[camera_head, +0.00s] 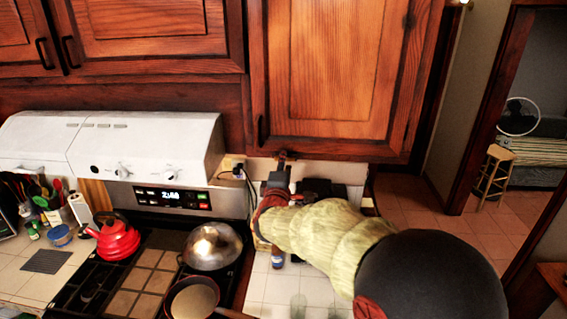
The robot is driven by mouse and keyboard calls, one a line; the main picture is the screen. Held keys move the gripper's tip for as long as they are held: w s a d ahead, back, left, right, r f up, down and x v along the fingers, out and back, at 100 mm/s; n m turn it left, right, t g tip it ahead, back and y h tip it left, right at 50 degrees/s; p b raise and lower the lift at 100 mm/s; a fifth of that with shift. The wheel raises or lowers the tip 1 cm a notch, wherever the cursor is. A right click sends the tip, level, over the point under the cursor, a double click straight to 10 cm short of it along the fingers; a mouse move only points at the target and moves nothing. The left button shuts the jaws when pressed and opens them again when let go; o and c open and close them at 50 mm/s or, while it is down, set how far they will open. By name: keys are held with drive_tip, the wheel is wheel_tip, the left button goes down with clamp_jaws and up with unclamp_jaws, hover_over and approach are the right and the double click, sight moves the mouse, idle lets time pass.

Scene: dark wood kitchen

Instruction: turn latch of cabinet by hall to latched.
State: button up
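The cabinet by the hall (338,75) is the upper wooden one on the right, and its door looks closed. A small dark piece (284,155), which looks like its latch, sits at the bottom edge of the cabinet near the left side. Its turn angle is too small to read. My arm reaches in from the lower right in a greenish-yellow sleeve. My gripper (279,172) is just below the latch, very close to it or touching; I cannot tell which. Its fingers are too small and dark to show whether they are open or shut.
A stove with a red kettle (117,240), a domed metal lid (210,246) and a pan (192,298) stands at the lower left. A white range hood (150,140) is left of my gripper. An open doorway with a stool (493,175) is at the right.

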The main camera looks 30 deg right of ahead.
drive_tip(key=shift+w+d, duration=0.15)
drive_tip(key=shift+w, duration=0.05)
drive_tip(key=shift+c, duration=0.5)
clamp_jaws()
